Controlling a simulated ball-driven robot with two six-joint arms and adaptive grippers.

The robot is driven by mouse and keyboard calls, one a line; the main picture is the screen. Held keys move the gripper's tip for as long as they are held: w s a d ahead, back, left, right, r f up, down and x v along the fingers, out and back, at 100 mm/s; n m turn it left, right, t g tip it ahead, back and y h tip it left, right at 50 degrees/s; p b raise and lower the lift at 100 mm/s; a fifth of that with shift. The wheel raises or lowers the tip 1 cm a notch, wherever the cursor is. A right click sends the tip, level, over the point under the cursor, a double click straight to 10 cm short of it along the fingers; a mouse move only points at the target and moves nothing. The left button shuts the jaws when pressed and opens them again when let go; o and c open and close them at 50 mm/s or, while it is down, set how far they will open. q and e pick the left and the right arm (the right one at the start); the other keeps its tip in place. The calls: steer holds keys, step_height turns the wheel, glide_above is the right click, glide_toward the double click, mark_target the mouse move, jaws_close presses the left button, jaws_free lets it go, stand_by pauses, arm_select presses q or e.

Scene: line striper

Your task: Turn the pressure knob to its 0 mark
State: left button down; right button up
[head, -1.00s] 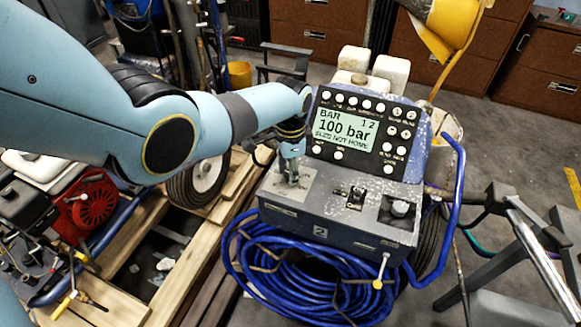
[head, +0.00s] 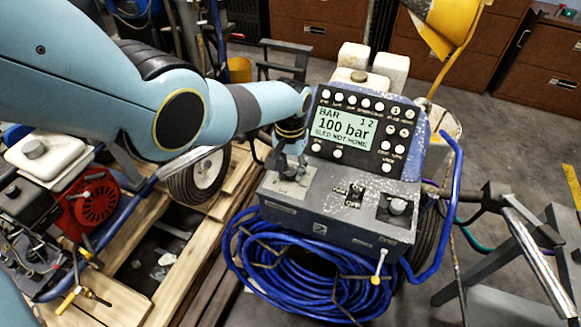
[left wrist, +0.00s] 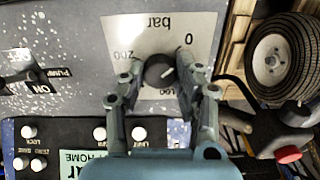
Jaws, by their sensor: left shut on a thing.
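The pressure knob (left wrist: 158,71) is a small dark round knob on a pale dial plate (left wrist: 150,38) marked 0, 100, 200 and bar. In the left wrist view the plate appears upside down, with the 0 mark to the upper right of the knob. My left gripper (left wrist: 160,78) is shut on the knob, one finger on each side; it also shows in the head view (head: 288,170), where it hides the knob. A pale line shows on the knob, its exact heading unclear. The machine's display (head: 343,128) reads 100 bar.
The panel also carries a pump switch (head: 355,194) and a round grey knob (head: 398,206). A blue hose coil (head: 300,275) hangs below, and a blue handle bar (head: 452,215) stands at the right. A wooden pallet (head: 120,285) lies at the left.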

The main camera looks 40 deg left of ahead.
mark_target(290, 171)
arm_select(q)
steer(key=shift+n, duration=0.6)
steer(key=c, duration=0.9)
jaws_free()
steer(key=shift+c, duration=0.2)
step_height(290, 171, up, 12)
